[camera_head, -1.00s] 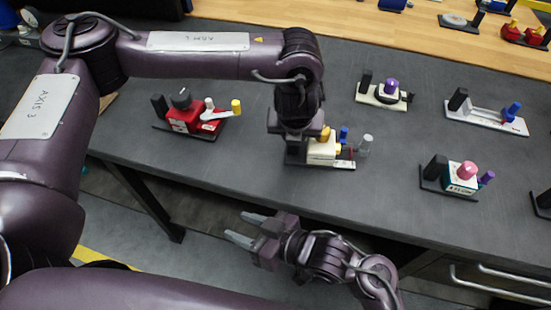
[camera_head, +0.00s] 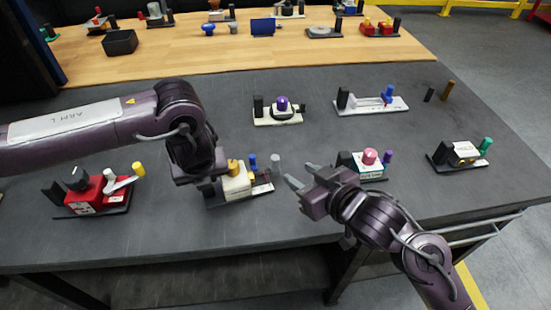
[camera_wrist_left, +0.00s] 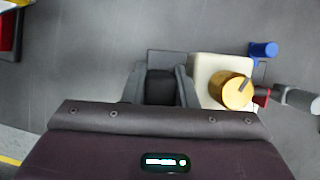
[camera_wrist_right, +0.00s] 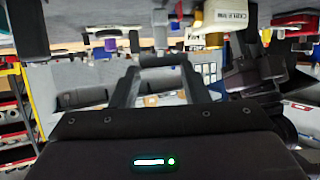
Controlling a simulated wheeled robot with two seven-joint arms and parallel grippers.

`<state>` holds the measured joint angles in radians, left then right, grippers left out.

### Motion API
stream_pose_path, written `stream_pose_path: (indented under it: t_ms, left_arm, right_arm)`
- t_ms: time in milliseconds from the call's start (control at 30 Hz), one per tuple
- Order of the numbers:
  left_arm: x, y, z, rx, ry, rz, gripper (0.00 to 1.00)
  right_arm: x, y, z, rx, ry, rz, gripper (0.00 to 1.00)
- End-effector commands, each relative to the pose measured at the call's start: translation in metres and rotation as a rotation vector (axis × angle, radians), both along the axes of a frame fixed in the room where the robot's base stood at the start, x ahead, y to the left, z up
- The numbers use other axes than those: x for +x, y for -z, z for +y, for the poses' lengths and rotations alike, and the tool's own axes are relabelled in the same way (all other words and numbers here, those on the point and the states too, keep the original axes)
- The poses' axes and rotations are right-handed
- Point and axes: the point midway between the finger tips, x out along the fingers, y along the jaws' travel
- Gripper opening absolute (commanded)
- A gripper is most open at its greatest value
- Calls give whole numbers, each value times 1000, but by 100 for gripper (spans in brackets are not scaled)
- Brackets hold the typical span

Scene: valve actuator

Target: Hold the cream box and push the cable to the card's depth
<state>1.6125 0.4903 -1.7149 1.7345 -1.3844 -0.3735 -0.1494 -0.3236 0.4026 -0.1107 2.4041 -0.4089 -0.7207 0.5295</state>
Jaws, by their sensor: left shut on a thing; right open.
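The cream box (camera_head: 238,184) stands on a dark base on the grey table, with a gold knob (camera_head: 234,167) on top. A blue post (camera_head: 253,162) and a grey cylinder (camera_head: 276,164) are at its right. The left wrist view shows a red collar (camera_wrist_left: 262,96) between box and grey cylinder. I cannot make out which part is the cable or the card.
A red unit (camera_head: 95,192) stands left of the cream box. Units with a purple knob (camera_head: 283,104) and a blue knob (camera_head: 388,94) stand farther back. The table front is clear.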

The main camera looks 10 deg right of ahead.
Motion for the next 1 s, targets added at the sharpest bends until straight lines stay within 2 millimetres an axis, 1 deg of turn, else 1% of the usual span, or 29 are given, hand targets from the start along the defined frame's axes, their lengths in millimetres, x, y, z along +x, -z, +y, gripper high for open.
stream_pose_path:
  t_ms: [300, 500, 700, 967, 1000]
  left_arm:
    - [-1, 2, 1, 3, 0, 4, 0]
    - [-1, 2, 1, 3, 0, 4, 0]
    - [-1, 2, 1, 3, 0, 4, 0]
    - [-1, 2, 1, 2, 0, 5, 0]
    - [-1, 2, 1, 2, 0, 5, 0]
  right_arm:
    - [52, 23, 26, 3, -2, 0, 41]
    - [78, 36, 39, 2, -5, 1, 41]
    - [90, 42, 45, 0, -5, 1, 41]
    - [91, 43, 46, 0, -5, 1, 41]
    - [91, 43, 46, 0, -5, 1, 40]
